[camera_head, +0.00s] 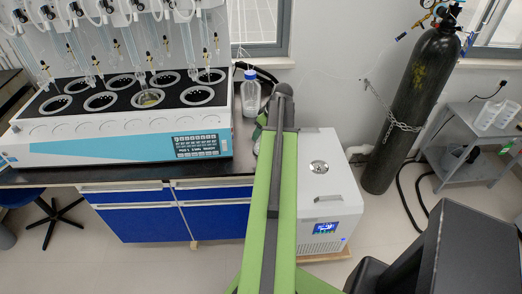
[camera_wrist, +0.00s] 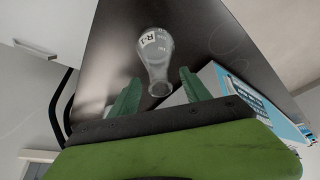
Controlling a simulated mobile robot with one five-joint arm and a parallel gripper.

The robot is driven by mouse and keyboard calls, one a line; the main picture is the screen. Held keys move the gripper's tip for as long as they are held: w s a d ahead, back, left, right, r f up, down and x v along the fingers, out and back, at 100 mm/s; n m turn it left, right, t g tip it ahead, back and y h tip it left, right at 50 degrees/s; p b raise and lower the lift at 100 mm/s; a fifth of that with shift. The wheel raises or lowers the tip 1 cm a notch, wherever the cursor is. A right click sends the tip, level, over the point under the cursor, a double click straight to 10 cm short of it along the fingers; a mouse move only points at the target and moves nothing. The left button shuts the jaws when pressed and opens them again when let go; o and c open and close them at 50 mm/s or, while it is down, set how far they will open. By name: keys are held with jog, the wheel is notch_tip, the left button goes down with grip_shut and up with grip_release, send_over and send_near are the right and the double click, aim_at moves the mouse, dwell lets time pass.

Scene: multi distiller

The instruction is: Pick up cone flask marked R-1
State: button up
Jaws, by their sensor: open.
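The cone flask marked R-1 (camera_wrist: 153,62) is clear glass with a white label reading R-1. It stands on the dark bench top (camera_wrist: 112,45) in the wrist view, with its mouth towards my gripper's side of the picture. My gripper (camera_wrist: 158,82) is open, with one green finger on each side of the flask's neck in the picture. I see no contact, and cannot tell how deep the neck sits between the fingers. In the head view I cannot make out the flask; my green arm covers part of that bench end.
The multi distiller (camera_head: 115,142) fills the bench's left side; its blue-white edge (camera_wrist: 255,97) is close right of my gripper in the wrist view. A blue-capped bottle (camera_head: 251,96) stands behind. A white chiller (camera_head: 328,190) and black gas cylinder (camera_head: 410,110) are right of the bench.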

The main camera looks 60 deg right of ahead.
jog(key=shift+w+f, duration=0.25)
jog(key=shift+f, duration=0.45)
jog(key=shift+r, duration=0.2)
grip_shut()
dwell(0.6)
